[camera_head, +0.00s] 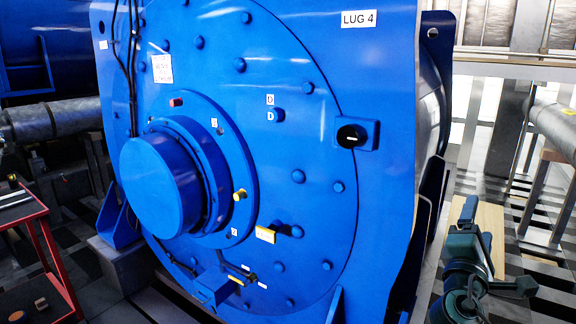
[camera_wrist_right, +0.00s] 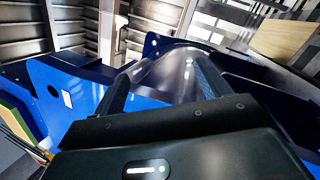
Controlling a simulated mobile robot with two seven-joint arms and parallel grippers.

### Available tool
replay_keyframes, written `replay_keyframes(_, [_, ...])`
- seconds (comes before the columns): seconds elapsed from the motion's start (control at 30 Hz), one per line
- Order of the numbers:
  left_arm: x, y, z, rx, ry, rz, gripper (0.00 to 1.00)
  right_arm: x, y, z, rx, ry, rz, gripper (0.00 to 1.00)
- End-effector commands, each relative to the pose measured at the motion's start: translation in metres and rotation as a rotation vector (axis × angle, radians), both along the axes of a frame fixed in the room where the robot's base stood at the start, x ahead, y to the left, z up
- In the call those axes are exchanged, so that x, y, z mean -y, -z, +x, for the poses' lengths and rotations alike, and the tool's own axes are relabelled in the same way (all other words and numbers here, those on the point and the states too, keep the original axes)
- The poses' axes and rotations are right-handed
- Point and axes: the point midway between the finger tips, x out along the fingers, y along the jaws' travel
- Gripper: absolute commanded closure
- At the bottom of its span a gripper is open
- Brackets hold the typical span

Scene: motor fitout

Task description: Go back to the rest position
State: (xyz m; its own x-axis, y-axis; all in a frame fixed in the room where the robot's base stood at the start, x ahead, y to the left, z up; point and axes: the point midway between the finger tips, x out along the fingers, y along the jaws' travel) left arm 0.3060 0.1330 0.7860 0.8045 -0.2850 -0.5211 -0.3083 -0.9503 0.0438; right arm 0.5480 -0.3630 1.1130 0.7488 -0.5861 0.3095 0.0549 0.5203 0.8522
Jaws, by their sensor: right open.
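A large blue motor (camera_head: 250,120) fills the middle of the head view, with a round hub, bolts and a "LUG 4" label on its end face. My right gripper (camera_head: 467,210) is at the lower right of the head view, beside the motor's right side and apart from its end face. In the right wrist view its two dark fingers (camera_wrist_right: 161,72) are spread with nothing held between them; blue and shiny metal surfaces show beyond them. My left gripper is not in view.
A red-framed cart (camera_head: 50,245) with small parts stands at the left edge. A pale wooden board (camera_head: 491,222) is behind my right gripper. Pipes (camera_head: 553,125) and a metal frame stand at the right. Striped floor (camera_head: 545,270) shows at the lower right.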

Motion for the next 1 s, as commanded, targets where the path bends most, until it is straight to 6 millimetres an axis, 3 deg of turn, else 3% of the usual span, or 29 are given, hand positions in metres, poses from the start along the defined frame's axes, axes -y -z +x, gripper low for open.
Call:
replay_keyframes(0.03, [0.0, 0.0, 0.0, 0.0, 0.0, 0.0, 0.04, -0.005, 0.03, -0.001, -0.051, -0.057, 0.055, 0.24])
replay_keyframes(0.13, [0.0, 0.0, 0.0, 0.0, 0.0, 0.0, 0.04, -0.018, 0.088, -0.008, -0.144, -0.18, 0.2, 0.24])
replay_keyframes(0.23, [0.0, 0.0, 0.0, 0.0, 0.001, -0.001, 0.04, -0.038, 0.155, -0.028, -0.25, -0.305, 0.403, 0.24])
replay_keyframes(0.4, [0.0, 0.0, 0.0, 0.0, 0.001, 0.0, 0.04, -0.079, 0.256, -0.091, -0.403, -0.459, 0.84, 0.24])
replay_keyframes(0.5, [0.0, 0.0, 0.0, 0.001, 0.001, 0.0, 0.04, -0.102, 0.294, -0.133, -0.457, -0.494, 1.092, 0.24])
replay_keyframes(0.7, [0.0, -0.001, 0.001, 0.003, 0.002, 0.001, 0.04, -0.134, 0.334, -0.206, -0.499, -0.479, 1.517, 0.24])
replay_keyframes(0.87, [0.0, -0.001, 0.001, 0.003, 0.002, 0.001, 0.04, -0.152, 0.346, -0.256, -0.488, -0.418, 1.809, 0.24])
replay_keyframes(1.0, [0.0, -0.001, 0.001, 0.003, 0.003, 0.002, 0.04, -0.176, 0.342, -0.254, -0.397, -0.396, 1.932, 0.24])
